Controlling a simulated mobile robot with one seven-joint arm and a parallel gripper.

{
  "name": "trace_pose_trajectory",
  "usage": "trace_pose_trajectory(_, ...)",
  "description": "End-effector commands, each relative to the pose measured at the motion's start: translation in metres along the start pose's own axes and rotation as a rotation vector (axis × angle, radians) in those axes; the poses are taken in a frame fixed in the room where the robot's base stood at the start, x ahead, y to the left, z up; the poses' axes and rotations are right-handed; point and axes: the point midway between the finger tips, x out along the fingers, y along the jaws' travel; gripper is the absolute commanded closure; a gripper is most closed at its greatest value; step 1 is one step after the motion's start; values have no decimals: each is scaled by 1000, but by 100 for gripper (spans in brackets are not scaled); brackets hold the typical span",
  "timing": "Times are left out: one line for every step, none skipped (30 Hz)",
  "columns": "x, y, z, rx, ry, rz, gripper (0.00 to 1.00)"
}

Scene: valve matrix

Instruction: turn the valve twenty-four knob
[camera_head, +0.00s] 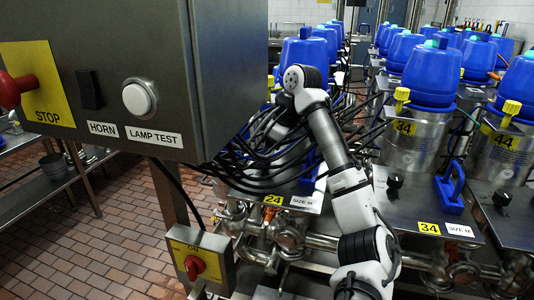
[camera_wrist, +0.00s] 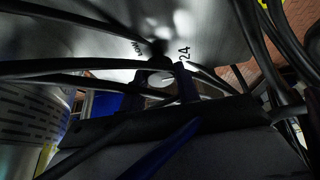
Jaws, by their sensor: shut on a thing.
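Cables and shadow hide much of the contact. In the head view, the yellow 24 label (camera_head: 273,200) sits on the front edge of a metal plate next to a SIZE M label. My arm reaches over this plate, and the cables and arm hide the fingertips and the knob there.
Many black cables (camera_head: 240,165) hang around my wrist and cross the wrist view. A grey control box (camera_head: 110,60) with a STOP button stands close on the left. Blue-topped canisters (camera_head: 432,72) stand in rows at right. A red switch (camera_head: 195,267) is at lower left.

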Motion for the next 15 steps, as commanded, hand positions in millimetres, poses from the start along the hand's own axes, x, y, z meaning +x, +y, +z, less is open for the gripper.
trace_pose_trajectory(0, 0, 0, 1, -1, 0, 91)
trace_pose_trajectory(0, 0, 0, 1, -1, 0, 91)
trace_pose_trajectory(0, 0, 0, 1, -1, 0, 67)
trace_pose_trajectory(0, 0, 0, 1, -1, 0, 63)
trace_pose_trajectory(0, 0, 0, 1, -1, 0, 59)
trace_pose_trajectory(0, 0, 0, 1, -1, 1, 54)
trace_pose_trajectory(0, 0, 0, 1, -1, 1, 50)
trace_pose_trajectory(0, 0, 0, 1, -1, 1, 46)
trace_pose_trajectory(0, 0, 0, 1, -1, 1, 46)
trace_pose_trajectory(0, 0, 0, 1, -1, 1, 46)
trace_pose_trajectory(0, 0, 0, 1, -1, 1, 46)
trace_pose_trajectory(0, 0, 0, 1, -1, 1, 46)
trace_pose_trajectory(0, 0, 0, 1, 0, 1, 46)
trace_pose_trajectory(0, 0, 0, 1, 0, 1, 46)
trace_pose_trajectory(0, 0, 0, 1, 0, 1, 46)
